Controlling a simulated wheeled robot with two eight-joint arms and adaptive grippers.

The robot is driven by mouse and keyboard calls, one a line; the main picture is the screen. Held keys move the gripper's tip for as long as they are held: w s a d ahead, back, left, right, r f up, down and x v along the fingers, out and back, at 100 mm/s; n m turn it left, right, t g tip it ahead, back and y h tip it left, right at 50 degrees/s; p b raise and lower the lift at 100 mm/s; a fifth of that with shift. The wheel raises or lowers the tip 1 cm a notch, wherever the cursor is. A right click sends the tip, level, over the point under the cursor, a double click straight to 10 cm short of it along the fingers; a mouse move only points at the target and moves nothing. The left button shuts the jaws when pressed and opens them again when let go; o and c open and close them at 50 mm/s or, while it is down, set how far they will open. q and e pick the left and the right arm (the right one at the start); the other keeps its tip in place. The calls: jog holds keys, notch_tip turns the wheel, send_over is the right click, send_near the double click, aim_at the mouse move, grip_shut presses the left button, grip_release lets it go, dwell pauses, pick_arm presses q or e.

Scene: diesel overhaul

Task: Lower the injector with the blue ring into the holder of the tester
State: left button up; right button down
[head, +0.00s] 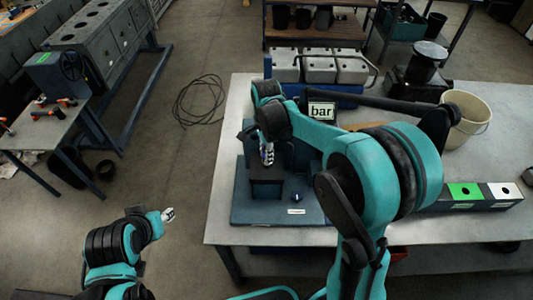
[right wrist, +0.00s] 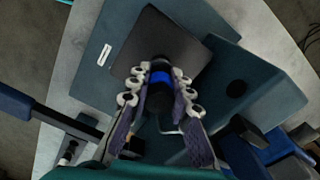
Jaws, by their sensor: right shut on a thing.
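My right gripper (head: 268,157) is above the front part of the blue-grey tester (head: 250,212), on the workbench. In the right wrist view its two fingers (right wrist: 160,92) are shut on the injector with the blue ring (right wrist: 160,77), a dark body with a bright blue band. The tester's dark block (right wrist: 140,45) lies beneath and beyond the injector. The injector's lower tip and the holder's opening are hidden, so I cannot tell whether they touch. My left gripper (head: 168,214) is off the bench at lower left, too small to tell its opening.
A display reading "bar" (head: 321,111) stands behind the tester. A beige bucket (head: 468,118) and a rack with green and white tops (head: 464,193) are on the bench at right. My right arm covers the bench's middle.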

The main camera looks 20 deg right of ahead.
jog(key=shift+f+b, duration=0.7)
jog(key=shift+f, duration=0.3)
jog(key=c, duration=0.9)
grip_release()
jog(key=shift+r, duration=0.15)
jog(key=shift+r+p, duration=2.45)
jog(key=shift+r, duration=1)
jog(key=shift+f, duration=0.1)
